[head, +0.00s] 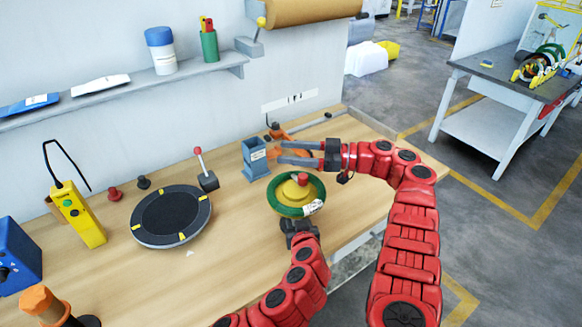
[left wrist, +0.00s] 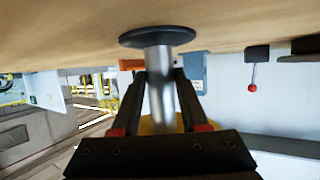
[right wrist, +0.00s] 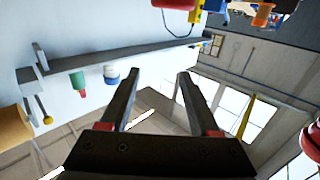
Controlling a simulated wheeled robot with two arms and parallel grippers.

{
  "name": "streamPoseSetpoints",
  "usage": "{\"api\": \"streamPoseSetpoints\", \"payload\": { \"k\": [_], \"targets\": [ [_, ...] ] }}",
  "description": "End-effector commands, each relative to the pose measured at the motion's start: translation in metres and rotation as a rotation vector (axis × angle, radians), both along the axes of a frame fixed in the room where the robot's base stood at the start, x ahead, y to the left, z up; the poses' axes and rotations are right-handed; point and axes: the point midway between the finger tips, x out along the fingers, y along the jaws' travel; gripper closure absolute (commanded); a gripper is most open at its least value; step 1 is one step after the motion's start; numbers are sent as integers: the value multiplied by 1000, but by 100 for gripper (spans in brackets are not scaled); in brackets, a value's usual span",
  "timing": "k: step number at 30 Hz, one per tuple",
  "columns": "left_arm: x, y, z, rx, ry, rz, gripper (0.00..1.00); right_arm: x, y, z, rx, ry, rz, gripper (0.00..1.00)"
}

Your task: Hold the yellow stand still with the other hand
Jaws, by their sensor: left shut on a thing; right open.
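The yellow stand (head: 291,190) has a domed top with a red knob, and a green coil (head: 275,203) with a white label lies around it. In the left wrist view its grey metal post (left wrist: 161,95) runs to a round black base (left wrist: 158,37), and some yellow shows behind my fingers. My left gripper (head: 298,226) is below the coil's near side, shut on the post; its fingertips are partly hidden in the head view. My right gripper (head: 281,153) is open and empty, above and behind the stand, pointing left.
A blue-grey bin (head: 256,163) and an orange tool (head: 285,135) are behind the stand. A round black turntable (head: 171,216), a red-knobbed lever (head: 206,178) and a yellow control box (head: 78,215) are to the left. Bare wood lies between turntable and stand.

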Motion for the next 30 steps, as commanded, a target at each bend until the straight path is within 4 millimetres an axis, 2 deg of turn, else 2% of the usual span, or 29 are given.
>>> {"api": "streamPoseSetpoints", "payload": {
  "k": [6, 17, 20, 23, 27, 30],
  "targets": [
    [-1, 0, -3, 0, 7, 1, 100, 0, 0, 15, -1, 0, 0, 37],
    [-1, 0, -4, 0, 8, 0, 100, 4, 4, 16, 7, 2, -10, 37],
    [-1, 0, -4, 0, 8, 0, 100, 19, 15, 19, 33, 13, -57, 37],
    [-1, 0, -4, 0, 8, 0, 100, 47, 36, 24, 79, 38, -144, 37],
    [-1, 0, -4, 0, 8, 0, 100, 96, 74, 26, 147, 109, -318, 37],
    [-1, 0, -4, 0, 8, 0, 100, 125, 100, 15, 169, 191, -446, 37]
  ]
}}
